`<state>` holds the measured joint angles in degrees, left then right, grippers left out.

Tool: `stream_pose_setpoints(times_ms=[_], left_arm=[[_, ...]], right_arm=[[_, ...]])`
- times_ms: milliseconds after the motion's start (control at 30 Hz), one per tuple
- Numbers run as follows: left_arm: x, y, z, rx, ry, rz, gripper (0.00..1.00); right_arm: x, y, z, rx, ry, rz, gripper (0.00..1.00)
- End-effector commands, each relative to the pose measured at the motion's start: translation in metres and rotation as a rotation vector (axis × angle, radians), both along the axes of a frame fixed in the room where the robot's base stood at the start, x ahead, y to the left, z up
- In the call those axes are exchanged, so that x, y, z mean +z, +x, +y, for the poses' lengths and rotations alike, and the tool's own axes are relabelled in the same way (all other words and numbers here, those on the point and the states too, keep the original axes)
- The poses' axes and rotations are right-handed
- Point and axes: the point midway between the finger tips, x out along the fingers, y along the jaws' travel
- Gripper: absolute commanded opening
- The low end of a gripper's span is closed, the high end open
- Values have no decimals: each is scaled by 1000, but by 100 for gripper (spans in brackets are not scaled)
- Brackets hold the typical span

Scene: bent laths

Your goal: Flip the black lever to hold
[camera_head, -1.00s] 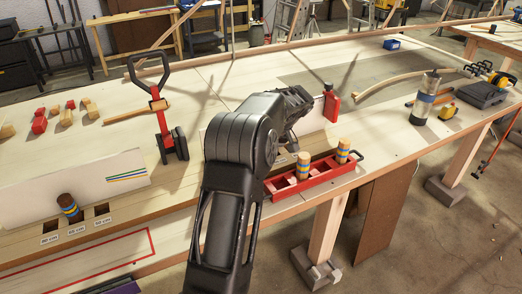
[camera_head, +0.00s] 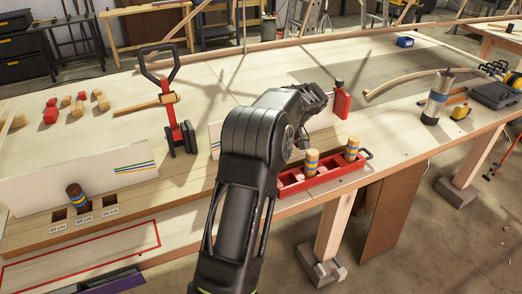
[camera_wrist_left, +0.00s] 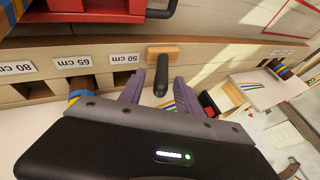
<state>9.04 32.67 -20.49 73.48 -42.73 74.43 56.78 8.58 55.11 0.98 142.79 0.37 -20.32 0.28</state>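A short black lever (camera_wrist_left: 161,76) stands out from a small wooden block (camera_wrist_left: 163,53) beside the "50 cm" label in the left wrist view. My left gripper (camera_wrist_left: 157,92) is open, with one grey-purple finger on each side of the lever. A gap shows on both sides, so I see no grip on it. In the head view my left arm comes up the middle, and its gripper (camera_head: 314,96) is partly hidden by its own wrist. The arm hides the lever there. My right gripper is in neither view.
A red tray (camera_head: 342,182) holding banded pegs (camera_head: 311,162) sits right of my arm. A red bottle (camera_head: 342,101) stands behind it. A banded peg (camera_wrist_left: 80,92) stands near the "65 cm" label. A red tool with a black loop handle (camera_head: 177,105) stands to the left.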

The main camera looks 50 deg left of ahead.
Motion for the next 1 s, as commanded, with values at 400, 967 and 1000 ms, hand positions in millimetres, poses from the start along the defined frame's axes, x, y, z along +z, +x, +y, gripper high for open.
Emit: stream_pose_setpoints(times_ms=[400, 967, 1000], left_arm=[[22, 9, -14, -1, 0, -4, 40], [65, 22, -38, 0, 0, 0, 40], [65, 22, -38, 0, 0, 0, 40]], right_arm=[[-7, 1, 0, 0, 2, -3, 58], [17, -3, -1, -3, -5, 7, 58], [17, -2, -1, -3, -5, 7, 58]])
